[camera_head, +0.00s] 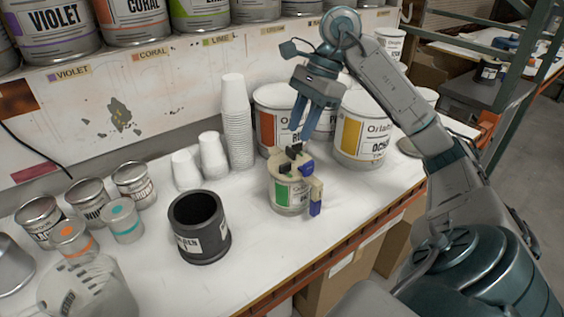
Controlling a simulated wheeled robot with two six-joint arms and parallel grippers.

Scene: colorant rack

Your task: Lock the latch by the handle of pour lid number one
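A small can with a green label (282,193) stands upright on the white bench. A beige pour lid (283,158) sits on top of it. The lid's beige handle (316,190) hangs down on the right side, with a blue lower end. A blue latch piece (306,167) is on the lid near the handle, and dark pieces (291,150) stand up from the lid's top. I cannot read a number on the lid. My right gripper (304,127) is above and behind the lid, fingers pointing down, apart and empty. My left gripper is out of view.
Large cans with red (273,125) and yellow (358,139) labels stand behind the lid. A black container (200,232) is to the left, near stacked white cups (237,125). Small tins (133,182) and a clear jug (85,290) are further left. The bench's front edge is close.

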